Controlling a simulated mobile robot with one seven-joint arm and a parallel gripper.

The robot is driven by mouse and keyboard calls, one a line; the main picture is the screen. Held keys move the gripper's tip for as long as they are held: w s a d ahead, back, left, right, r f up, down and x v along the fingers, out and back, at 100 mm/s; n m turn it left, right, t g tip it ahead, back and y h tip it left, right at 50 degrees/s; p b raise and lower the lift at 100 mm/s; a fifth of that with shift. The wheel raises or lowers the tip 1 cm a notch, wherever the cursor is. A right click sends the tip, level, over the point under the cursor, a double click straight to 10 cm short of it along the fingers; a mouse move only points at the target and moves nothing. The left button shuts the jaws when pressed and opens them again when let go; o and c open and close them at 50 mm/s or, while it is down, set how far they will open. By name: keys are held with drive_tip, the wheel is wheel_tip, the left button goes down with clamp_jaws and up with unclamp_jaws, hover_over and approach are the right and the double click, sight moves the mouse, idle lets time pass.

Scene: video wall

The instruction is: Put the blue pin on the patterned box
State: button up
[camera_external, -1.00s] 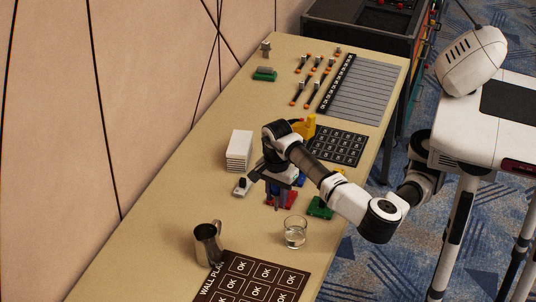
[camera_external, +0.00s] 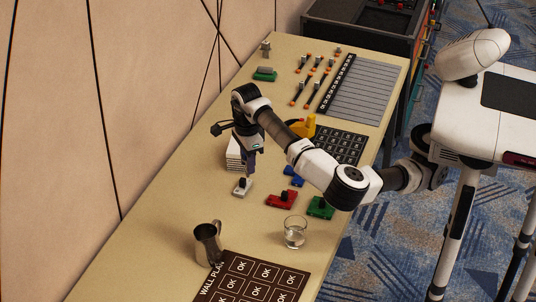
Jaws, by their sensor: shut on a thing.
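My gripper (camera_external: 250,172) points down over the table, just above and slightly right of a small pale box with a dark knob (camera_external: 242,188). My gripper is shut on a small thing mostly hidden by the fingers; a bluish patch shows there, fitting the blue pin. The pale box may be the patterned box, but its surface is too small to tell. A red box with a dark knob (camera_external: 281,199) and a green one (camera_external: 320,208) stand to the right. A blue piece (camera_external: 294,175) lies behind the red box, partly hidden by my arm.
A white stack (camera_external: 234,155) stands behind my gripper, partly covered. A metal jug (camera_external: 207,243), a glass of water (camera_external: 294,232) and a dark "OK" board (camera_external: 257,278) are at the front. A yellow object (camera_external: 304,127) and a dark grid mat (camera_external: 345,147) lie beyond my arm.

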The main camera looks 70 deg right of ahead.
drive_tip(key=w+d+m, duration=1.4)
drive_tip(key=w+d, duration=0.1)
drive_tip(key=d, duration=0.1)
drive_tip(key=w+d+f+m+b, duration=0.1)
drive_tip(key=w+d+f+m, duration=0.1)
drive_tip(key=d+m, duration=1.35)
drive_tip(key=shift+w+d+f+n+p, duration=0.1)
drive_tip(key=shift+d+f+n+p, duration=0.3)
drive_tip(key=shift+f, duration=2.85)
drive_tip(key=shift+s+d+f+n+p, duration=0.1)
drive_tip(key=shift+d+f+n+p, duration=0.3)
drive_tip(key=shift+f, duration=2.9)
drive_tip(key=shift+w+d+f+n+p, duration=0.1)
drive_tip(key=shift+d+f+n, duration=0.3)
drive_tip(key=shift+f, duration=2.85)
drive_tip(key=shift+d+f, duration=0.1)
drive_tip(key=shift+d, duration=0.05)
drive_tip(key=o, duration=1)
